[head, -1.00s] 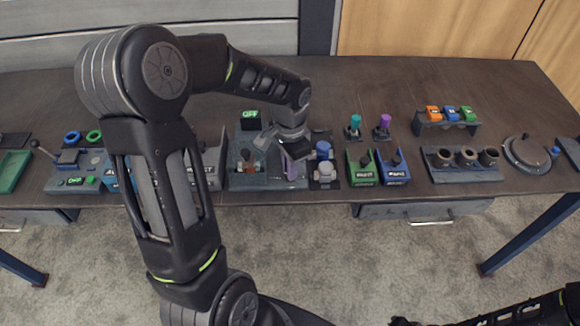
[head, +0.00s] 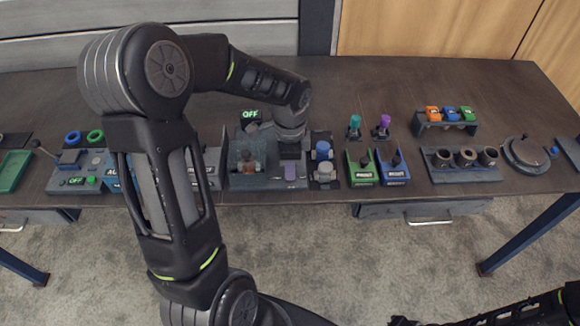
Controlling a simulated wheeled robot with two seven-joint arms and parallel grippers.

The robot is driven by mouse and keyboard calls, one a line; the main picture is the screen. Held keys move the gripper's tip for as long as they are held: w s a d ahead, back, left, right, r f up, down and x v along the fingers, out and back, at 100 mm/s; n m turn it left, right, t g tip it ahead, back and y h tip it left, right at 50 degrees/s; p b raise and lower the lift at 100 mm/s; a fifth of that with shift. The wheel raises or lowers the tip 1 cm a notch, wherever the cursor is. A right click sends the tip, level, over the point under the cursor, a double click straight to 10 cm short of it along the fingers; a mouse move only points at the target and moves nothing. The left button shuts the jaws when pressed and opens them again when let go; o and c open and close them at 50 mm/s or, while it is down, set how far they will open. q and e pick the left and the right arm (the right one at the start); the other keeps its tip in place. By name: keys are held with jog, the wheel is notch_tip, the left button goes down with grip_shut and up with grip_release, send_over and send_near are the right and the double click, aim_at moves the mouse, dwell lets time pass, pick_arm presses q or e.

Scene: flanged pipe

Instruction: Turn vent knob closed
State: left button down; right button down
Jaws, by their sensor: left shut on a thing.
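My left gripper (head: 289,138) points down at the back right of a dark grey fixture (head: 262,184). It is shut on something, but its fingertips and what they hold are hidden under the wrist. The fixture has an open-topped box with a reddish-brown part (head: 250,166) inside, a small black block (head: 290,152) and a purple piece (head: 290,172) at its front right. A green-lettered OFF display (head: 250,116) stands behind it. I cannot make out which part is the vent knob. Of my right gripper, only a dark part (head: 402,322) shows at the bottom edge; its jaws cannot be made out.
Blue (head: 323,150) and grey (head: 325,169) round parts stand close right of the fixture. Further right are green (head: 361,175) and blue (head: 394,174) boxes and a three-cup block (head: 466,174). My left arm hides part of the left side. The table's back is mostly clear.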

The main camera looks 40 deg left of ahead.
pick_arm(q)
jog(key=c, duration=1.5)
grip_release()
notch_tip(320, 180, up, 8)
jog(key=shift+f+b, duration=0.1)
jog(key=shift+b, duration=0.3)
